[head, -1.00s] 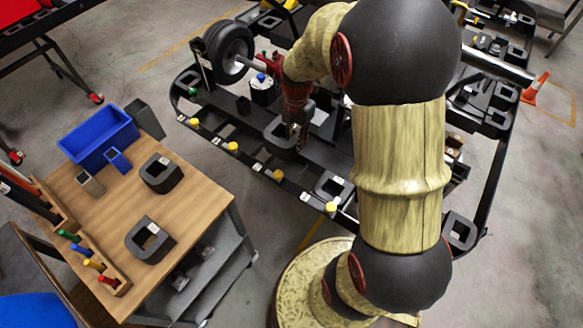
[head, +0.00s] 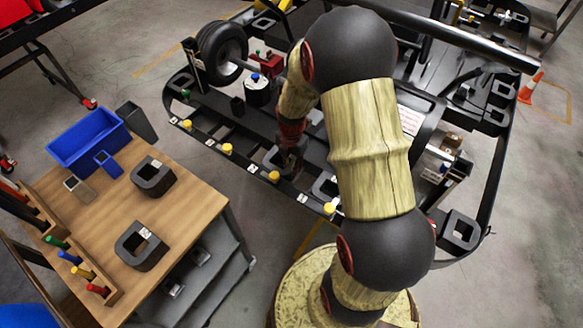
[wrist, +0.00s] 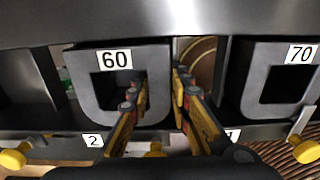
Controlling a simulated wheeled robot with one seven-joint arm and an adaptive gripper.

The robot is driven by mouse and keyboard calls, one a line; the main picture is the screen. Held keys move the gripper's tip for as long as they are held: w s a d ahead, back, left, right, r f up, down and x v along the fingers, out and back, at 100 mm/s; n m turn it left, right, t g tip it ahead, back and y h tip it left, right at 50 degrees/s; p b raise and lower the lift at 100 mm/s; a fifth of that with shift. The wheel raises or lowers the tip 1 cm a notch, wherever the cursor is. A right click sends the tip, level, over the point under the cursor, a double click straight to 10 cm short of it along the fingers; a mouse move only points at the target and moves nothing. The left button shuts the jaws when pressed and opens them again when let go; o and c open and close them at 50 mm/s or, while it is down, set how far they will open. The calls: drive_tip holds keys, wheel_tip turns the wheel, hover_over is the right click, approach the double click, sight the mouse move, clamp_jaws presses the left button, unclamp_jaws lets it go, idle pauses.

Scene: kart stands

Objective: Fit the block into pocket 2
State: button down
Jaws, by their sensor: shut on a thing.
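My gripper (wrist: 160,86) is shut on the dark block marked 60 (wrist: 84,78) in the wrist view. One finger sits inside the block's opening and the other outside its right wall. The block stands roughly upright behind the front rail, above the tag for pocket 2 (wrist: 92,140). Its lower edge meets the rail in this view, and I cannot tell whether it is seated or just above. In the head view my gripper (head: 289,160) is low at the kart stand's front edge, and my arm hides part of the block.
A block marked 70 (wrist: 257,75) stands to the right, apart from the held block. Yellow knobs (wrist: 15,156) line the rail. Two dark blocks (head: 155,176) (head: 141,246) lie on the wooden cart top (head: 195,205). A blue bin (head: 88,142) stands at its back.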

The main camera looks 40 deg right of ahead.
drive_tip(key=c, duration=1.6)
unclamp_jaws()
drive_tip(key=shift+c, duration=0.2)
drive_tip(key=a+r+m+t+p, duration=0.1)
drive_tip(key=a+r+m+p, duration=0.25)
drive_tip(key=r, duration=1.65)
drive_tip(key=s+a+r+m+t, duration=0.4)
drive_tip(key=s+a+r+m, duration=0.8)
drive_tip(key=s+r+m, duration=0.3)
drive_tip(key=s+m, duration=0.1)
drive_tip(key=m, duration=0.2)
drive_tip(key=shift+a+r+t, duration=0.25)
drive_tip(key=shift+r+t, duration=0.05)
drive_tip(key=shift+f+m+b, duration=0.1)
drive_tip(key=shift+m+b, duration=0.15)
drive_tip(key=shift+b, duration=0.05)
